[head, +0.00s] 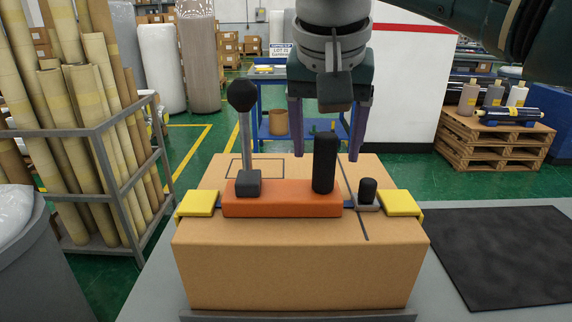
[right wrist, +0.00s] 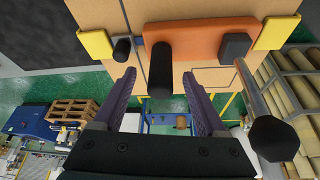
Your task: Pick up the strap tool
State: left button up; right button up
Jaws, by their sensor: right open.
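The strap tool (head: 282,204) has an orange base, an upright black grip (head: 325,163) and a grey lever with a round black knob (head: 240,95). It sits on top of a cardboard box (head: 300,262), on a dark strap. My right gripper (head: 326,158) points down from above, open, its two purple fingers either side of the black grip in the picture. In the right wrist view, the orange base (right wrist: 198,41) is beyond the fingertips, and the grip shows between them; nothing is held. My left gripper is not in view.
Yellow corner guards (head: 198,203) sit on the box's edges, with a small black knob (head: 368,190) near the right one. The box stands on a grey table with a black mat (head: 500,255) at right. A rack of cardboard tubes (head: 100,135) stands left.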

aim_at(324, 164)
jog(key=f, duration=0.3)
jog(key=shift+w+b, duration=0.2)
jog(key=shift+b, duration=0.2)
jog(key=shift+w+f+b, duration=0.3)
jog(key=shift+f, duration=0.3)
jog(key=shift+c, duration=0.3)
grip_shut()
jog(key=shift+r, duration=0.15)
